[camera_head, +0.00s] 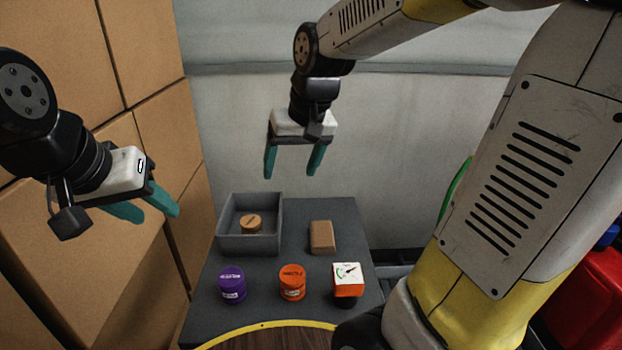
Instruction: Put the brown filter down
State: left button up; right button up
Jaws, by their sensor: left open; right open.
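A brown block with rounded edges (322,238) lies on the dark grey table (288,265), right of the grey tray. A brown round piece (250,223) with small lettering sits inside the open grey tray (222,240). I cannot tell from the picture which of the two is called the filter. My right gripper (294,170) is open and empty, with its teal fingers pointing down, above and behind the tray and block. My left gripper (150,211) is open and empty at the left, in front of the cardboard boxes and apart from the table.
Cardboard boxes (70,250) are stacked at left. A red container (590,300) is at far right.

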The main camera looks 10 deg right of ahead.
jog(key=s+d+r+t, duration=0.2)
jog(key=s+d, duration=0.2)
jog(key=s, duration=0.8)
jog(key=shift+s+d+m, duration=0.15)
jog(key=shift+d+m, duration=0.05)
jog(key=shift+m, duration=0.1)
